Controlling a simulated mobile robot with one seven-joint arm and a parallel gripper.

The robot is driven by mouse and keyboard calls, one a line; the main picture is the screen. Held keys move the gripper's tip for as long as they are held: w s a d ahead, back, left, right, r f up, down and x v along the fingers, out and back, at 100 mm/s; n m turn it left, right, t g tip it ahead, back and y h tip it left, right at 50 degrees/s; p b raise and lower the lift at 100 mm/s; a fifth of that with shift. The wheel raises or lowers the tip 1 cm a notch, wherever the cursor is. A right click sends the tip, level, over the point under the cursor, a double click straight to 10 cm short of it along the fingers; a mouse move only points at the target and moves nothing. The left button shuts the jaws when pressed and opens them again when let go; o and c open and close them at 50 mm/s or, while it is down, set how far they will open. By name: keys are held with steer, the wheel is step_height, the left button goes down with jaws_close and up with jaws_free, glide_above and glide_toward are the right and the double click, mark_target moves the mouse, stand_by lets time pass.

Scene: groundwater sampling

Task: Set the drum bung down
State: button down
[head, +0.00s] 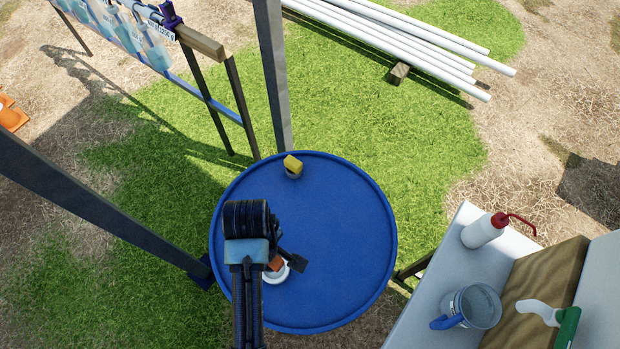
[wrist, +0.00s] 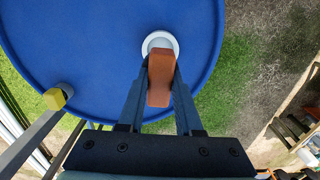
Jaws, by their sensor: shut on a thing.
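My gripper (wrist: 161,72) is shut on an orange-brown block (wrist: 160,82), which I take to be the drum bung's grip. In the head view the block (head: 275,264) shows small beside a dark finger, partly hidden by my arm. A white round rim (wrist: 161,39) lies just beyond the block's far end, over the blue drum top (wrist: 90,40). The white rim also shows in the head view (head: 274,278). I cannot tell whether block and rim are joined, or whether they touch the drum.
A small yellow piece (head: 293,167) sits near the drum's far rim. Bare drum top (head: 340,230) is free on the right. At the right a bench holds a red-topped wash bottle (head: 482,231) and a clear jug (head: 478,306). Dark posts (head: 274,80) stand behind and left.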

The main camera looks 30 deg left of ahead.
steer(key=w+d+m+b, duration=0.4)
steer(key=w+d+b, duration=0.1)
steer(key=w, duration=0.4)
steer(key=w+d+m+b, duration=0.5)
steer(key=w+b, duration=0.1)
steer(key=w, duration=0.2)
step_height(320, 180, down, 10)
steer(key=shift+d+f+p, duration=0.1)
steer(key=shift+d+p, duration=0.05)
steer(key=shift+p, duration=0.15)
steer(key=shift+f, duration=0.15)
steer(key=c, duration=0.6)
jaws_free()
step_height(320, 180, up, 12)
steer(key=shift+r+p, duration=0.25)
steer(key=shift+p, duration=0.45)
